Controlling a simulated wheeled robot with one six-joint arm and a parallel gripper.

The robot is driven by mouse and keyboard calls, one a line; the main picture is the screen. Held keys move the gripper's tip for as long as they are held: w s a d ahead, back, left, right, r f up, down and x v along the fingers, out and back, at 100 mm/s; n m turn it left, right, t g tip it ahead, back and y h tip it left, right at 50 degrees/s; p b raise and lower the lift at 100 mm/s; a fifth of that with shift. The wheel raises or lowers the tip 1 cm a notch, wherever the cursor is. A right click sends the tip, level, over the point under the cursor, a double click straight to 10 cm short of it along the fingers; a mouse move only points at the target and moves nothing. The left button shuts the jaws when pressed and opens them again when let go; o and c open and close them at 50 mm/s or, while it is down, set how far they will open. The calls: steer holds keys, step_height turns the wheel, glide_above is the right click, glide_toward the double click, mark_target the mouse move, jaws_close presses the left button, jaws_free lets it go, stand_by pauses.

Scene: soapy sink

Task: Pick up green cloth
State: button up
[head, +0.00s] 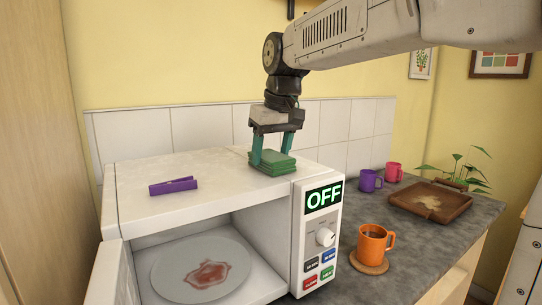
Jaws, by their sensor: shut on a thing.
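The green cloth (277,163) is a small folded stack on top of the white microwave (225,166), near its right side. My gripper (271,154) points down at the cloth from above. Its two teal fingers are at the cloth's left and right sides, and the gripper is shut on it. The cloth looks to be at the microwave's top surface; I cannot tell whether it is lifted.
A purple clip-like object (173,186) lies on the microwave's top left. The microwave is open, with a stained plate (176,268) inside. An orange mug (373,246), a purple mug (369,181), a pink mug (394,172) and a brown tray (411,199) stand on the counter to the right.

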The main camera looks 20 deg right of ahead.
mark_target(269, 154)
steer(key=shift+r, duration=0.65)
step_height(269, 154, up, 2)
steer(key=shift+r, duration=0.2)
steer(key=s+a+r, duration=0.1)
steer(key=s, duration=1.5)
steer(key=shift+r, duration=0.1)
